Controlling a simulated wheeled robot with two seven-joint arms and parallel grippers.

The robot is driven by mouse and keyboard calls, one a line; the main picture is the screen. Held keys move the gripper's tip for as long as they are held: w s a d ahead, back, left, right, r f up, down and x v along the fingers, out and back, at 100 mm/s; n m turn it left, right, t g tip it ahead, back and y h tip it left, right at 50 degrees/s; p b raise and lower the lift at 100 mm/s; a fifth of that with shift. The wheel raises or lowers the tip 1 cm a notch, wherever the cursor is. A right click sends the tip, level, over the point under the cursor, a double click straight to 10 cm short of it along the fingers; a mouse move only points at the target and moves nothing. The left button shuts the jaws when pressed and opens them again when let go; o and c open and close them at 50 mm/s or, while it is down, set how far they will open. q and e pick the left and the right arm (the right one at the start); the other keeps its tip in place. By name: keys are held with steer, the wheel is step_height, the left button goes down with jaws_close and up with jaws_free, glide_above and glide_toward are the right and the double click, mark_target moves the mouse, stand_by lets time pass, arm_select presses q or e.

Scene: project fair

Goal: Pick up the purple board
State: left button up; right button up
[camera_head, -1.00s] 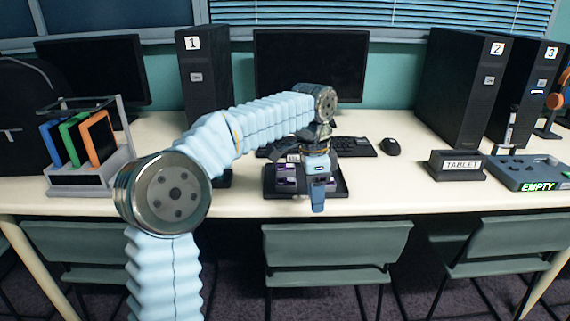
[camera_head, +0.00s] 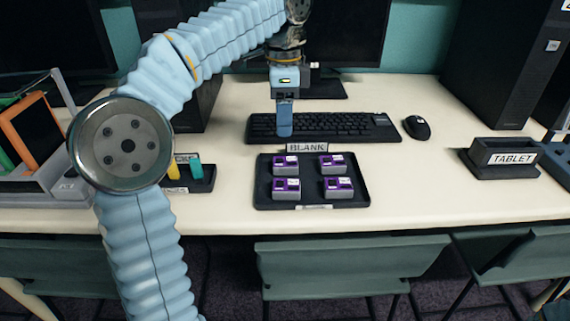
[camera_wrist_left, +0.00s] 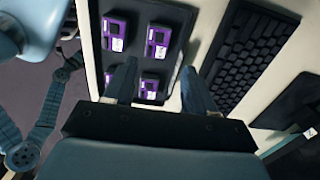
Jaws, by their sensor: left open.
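Several purple boards (camera_head: 286,187) with pale labels sit in two rows on a black tray (camera_head: 313,198) behind which a BLANK sign (camera_head: 307,147) stands. They also show in the left wrist view (camera_wrist_left: 157,40), beyond and between my fingers. My left gripper (camera_head: 285,128) is open and empty, pointing down. In the head view it appears over the keyboard, just behind the tray. In the left wrist view its two fingers (camera_wrist_left: 159,78) reach toward the tray, with one board partly between them. My right gripper does not show.
A black keyboard (camera_head: 325,127) lies behind the tray, with a mouse (camera_head: 416,127) to its right. A TABLET holder (camera_head: 505,158) stands at right. A small dark tray (camera_head: 200,180) with yellow and teal pieces is at left. The table is clear between tray and TABLET holder.

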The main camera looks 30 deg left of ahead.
arm_select(q)
glide_above(285, 161)
steer(key=f, duration=0.2)
steer(key=f+b, duration=0.1)
steer(key=f, duration=0.1)
steer(key=shift+w+a+f, duration=0.1)
steer(key=shift+a+f, duration=0.1)
steer(key=shift+f, duration=0.1)
steer(key=f, duration=0.2)
steer(key=f+b, duration=0.1)
steer(key=f, duration=0.2)
steer(key=shift+d+f, duration=0.2)
steer(key=shift+f, duration=0.05)
steer(key=c, duration=0.8)
steer(key=shift+r, duration=0.1)
